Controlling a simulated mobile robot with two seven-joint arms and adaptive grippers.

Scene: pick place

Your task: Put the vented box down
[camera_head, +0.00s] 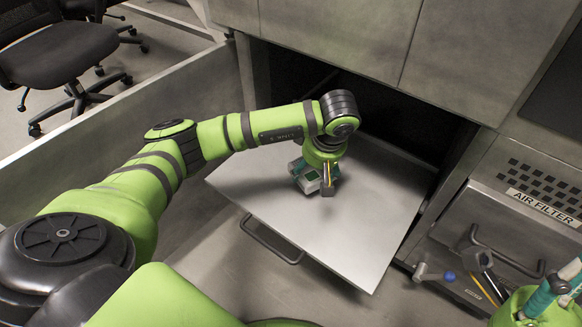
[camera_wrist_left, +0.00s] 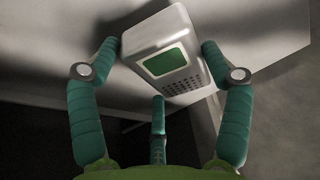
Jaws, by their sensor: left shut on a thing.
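The vented box (camera_head: 311,182) is small and pale grey, with a green panel and rows of dark holes that show in the left wrist view (camera_wrist_left: 178,62). My left gripper (camera_head: 318,172) is shut on it, with teal fingers on both sides of the box and a third finger lower in the wrist view. The box is over the pale flat panel (camera_head: 345,235) of the pulled-out drawer. I cannot tell whether it touches the panel. My right gripper (camera_head: 555,288) shows only in part at the lower right corner; its fingers are cut off by the frame.
The panel is bare around the box, with a dark handle (camera_head: 268,243) at its front edge. A dark cabinet opening lies behind it. A grey wall (camera_head: 130,110) stands left, with a black chair (camera_head: 58,55) beyond. At right is a front labelled AIR FILTER (camera_head: 543,205) with a handle.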

